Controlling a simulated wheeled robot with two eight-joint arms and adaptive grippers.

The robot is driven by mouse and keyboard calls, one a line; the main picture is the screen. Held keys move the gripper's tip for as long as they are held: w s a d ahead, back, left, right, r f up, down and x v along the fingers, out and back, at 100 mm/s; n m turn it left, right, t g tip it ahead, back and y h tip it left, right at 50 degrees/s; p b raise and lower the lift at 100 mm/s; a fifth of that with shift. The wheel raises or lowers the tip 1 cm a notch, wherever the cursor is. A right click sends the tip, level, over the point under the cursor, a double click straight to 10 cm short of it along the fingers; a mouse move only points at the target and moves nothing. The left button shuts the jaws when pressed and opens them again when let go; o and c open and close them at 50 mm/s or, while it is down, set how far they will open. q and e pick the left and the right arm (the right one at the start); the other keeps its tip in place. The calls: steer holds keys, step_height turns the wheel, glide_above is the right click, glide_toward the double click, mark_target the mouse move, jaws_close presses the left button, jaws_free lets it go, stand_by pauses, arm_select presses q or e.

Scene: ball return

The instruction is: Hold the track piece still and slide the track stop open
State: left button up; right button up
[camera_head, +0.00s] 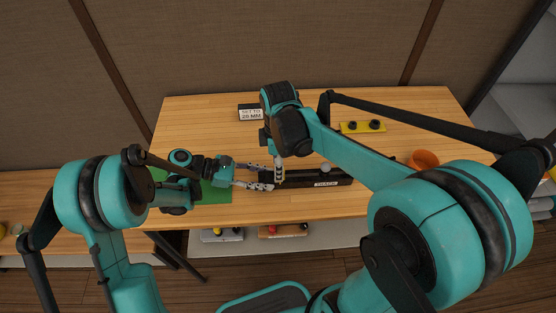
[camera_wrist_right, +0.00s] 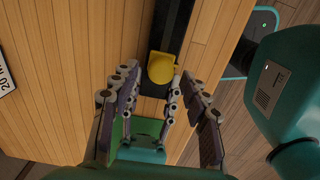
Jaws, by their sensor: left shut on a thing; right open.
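The black track piece (camera_head: 298,183), labelled TRACK, lies on the wooden table. My left gripper (camera_head: 262,178) is shut on its left end, one finger on either side. A yellow block on the track (camera_wrist_right: 161,67), which looks like the track stop, shows in the right wrist view; in the head view I cannot make it out behind my right gripper. My right gripper (camera_head: 278,178) points down over the left part of the track. It is open, and in its wrist view its fingertips (camera_wrist_right: 158,76) are on either side of the yellow block. I cannot tell whether they touch it.
A pale ball (camera_head: 326,168) sits by the track. Behind are a sign (camera_head: 250,113) and a yellow plate with two black knobs (camera_head: 362,127). An orange bowl (camera_head: 424,159) stands to the right. Trays (camera_head: 222,235) sit below the table.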

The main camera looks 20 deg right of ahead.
step_height(320, 180, up, 12)
stand_by(0.4)
steer(key=shift+f, duration=0.1)
arm_select(q)
steer(key=o, duration=1.5)
steer(key=shift+c, duration=0.2)
steer(key=shift+v, duration=3.55)
